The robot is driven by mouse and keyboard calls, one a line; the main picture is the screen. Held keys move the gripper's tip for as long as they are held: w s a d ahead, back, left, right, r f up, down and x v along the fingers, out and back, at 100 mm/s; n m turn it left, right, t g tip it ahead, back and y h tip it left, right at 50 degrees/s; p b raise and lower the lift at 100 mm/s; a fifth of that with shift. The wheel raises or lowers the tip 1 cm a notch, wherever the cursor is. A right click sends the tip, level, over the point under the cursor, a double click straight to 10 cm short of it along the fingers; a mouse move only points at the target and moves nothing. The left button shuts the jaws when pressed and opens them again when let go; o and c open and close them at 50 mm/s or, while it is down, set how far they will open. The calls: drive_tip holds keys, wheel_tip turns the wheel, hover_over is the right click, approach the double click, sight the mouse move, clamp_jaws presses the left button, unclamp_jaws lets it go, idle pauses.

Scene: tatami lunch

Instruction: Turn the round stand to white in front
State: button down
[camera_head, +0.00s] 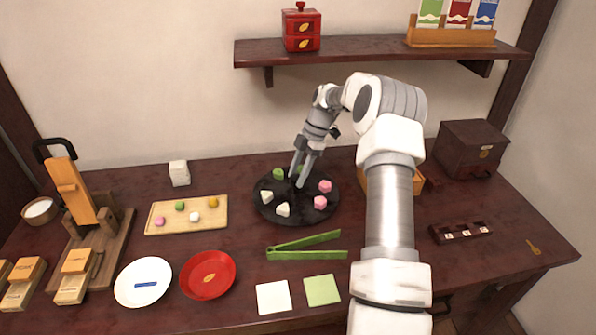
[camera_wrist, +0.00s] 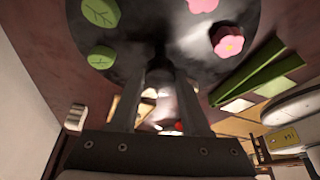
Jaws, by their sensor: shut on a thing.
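The round stand (camera_head: 301,208) is a flat black disc in the middle of the table. Two white pieces (camera_head: 267,197) (camera_head: 283,209) lie on its front left, two pink pieces (camera_head: 325,186) (camera_head: 320,202) on its right, and green pieces (camera_head: 279,174) at its back. My gripper (camera_head: 296,180) reaches down to the middle of the stand, its fingers shut on the dark centre knob (camera_wrist: 160,54). The wrist view shows the stand's dark top (camera_wrist: 145,22) with green leaf pieces (camera_wrist: 101,57) at left and pink flower pieces (camera_wrist: 228,42) at right. My fingers partly hide the knob.
Green tongs (camera_head: 305,246) lie in front of the stand, near a white square (camera_head: 273,297) and a green square (camera_head: 322,290). A wooden tray (camera_head: 160,224) with small sweets stands left. A red bowl (camera_head: 208,275) and white plate (camera_head: 143,293) are front left. A shelf (camera_head: 365,51) hangs behind.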

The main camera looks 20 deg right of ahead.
drive_tip(key=shift+w+r+n+g+h+p, duration=0.15)
drive_tip(key=shift+n+g+p, duration=0.45)
drive_tip(key=shift+n, duration=0.7)
drive_tip(key=shift+f+n+g+h+p, duration=0.1)
drive_tip(key=shift+n+g+h+p, duration=0.2)
drive_tip(key=shift+n+p, duration=0.75)
drive_tip(key=shift+w+a+n+g+h+p, duration=0.1)
drive_tip(key=shift+n+g+h+p, duration=0.2)
drive_tip(key=shift+n, duration=1)
drive_tip(key=shift+n+g+h+p, duration=0.25)
drive_tip(key=shift+n+g, duration=0.15)
drive_tip(key=shift+n, duration=1.45)
drive_tip(key=shift+c, duration=1.8)
unclamp_jaws()
